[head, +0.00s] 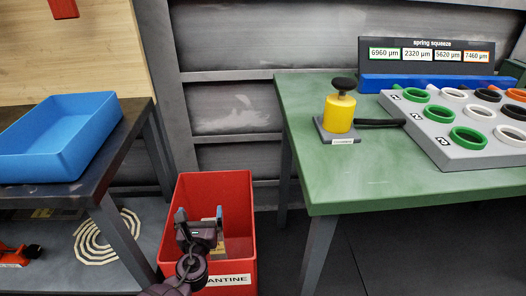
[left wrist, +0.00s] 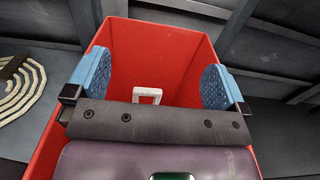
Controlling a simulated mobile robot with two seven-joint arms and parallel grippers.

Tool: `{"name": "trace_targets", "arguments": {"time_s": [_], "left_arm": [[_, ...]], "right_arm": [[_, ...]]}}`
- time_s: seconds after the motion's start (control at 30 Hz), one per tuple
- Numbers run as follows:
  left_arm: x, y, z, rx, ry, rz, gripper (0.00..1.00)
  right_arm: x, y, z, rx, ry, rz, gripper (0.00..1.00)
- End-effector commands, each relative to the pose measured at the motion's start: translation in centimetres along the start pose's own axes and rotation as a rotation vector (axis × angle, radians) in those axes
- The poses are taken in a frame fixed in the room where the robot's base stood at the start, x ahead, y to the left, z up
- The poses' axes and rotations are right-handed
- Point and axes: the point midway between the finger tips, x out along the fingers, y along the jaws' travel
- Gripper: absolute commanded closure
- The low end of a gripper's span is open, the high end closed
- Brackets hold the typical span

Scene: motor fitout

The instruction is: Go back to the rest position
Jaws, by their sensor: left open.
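My left gripper (head: 200,216) is over the red bin (head: 241,190) in the head view, with its arm coming in from the bottom. In the left wrist view its two blue-padded fingers (left wrist: 153,82) are wide apart with nothing between them. The red bin (left wrist: 150,42) fills the space beyond the fingers there. A small white frame-shaped piece (left wrist: 147,90) shows inside the bin, partly hidden by the gripper body. The bin's front label is partly covered and reads "ANTINE". My right gripper is in neither view.
A green table (head: 375,185) stands to the right, with a yellow device (head: 340,113), a grey ring tray (head: 455,155) and a gauge display (head: 430,55). A blue tray (head: 65,150) sits on a dark bench at left. Both bench edges flank the bin closely.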

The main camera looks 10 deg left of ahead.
Motion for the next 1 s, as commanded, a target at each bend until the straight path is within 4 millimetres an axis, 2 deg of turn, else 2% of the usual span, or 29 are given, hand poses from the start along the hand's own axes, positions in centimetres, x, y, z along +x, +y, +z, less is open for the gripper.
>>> {"name": "trace_targets", "arguments": {"time_s": [0.17,0.27,0.37,0.7,1.0], "left_arm": [[-0.9,0.6,0.5,-0.077,0.020,0.004,0.00],[-2.6,1.8,1.2,-0.230,0.060,0.015,0.00],[-5.2,3.2,1.9,-0.450,0.117,0.036,0.00],[-15.6,7.2,3.4,-1.253,0.311,0.186,0.00],[-25.7,9.5,5.8,-1.965,0.422,0.421,0.00]], "right_arm": [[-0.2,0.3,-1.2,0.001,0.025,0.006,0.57],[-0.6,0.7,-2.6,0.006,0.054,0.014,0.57],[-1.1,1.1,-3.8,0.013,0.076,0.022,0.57],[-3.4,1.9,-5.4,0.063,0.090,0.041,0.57],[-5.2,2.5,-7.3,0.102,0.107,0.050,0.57]]}}
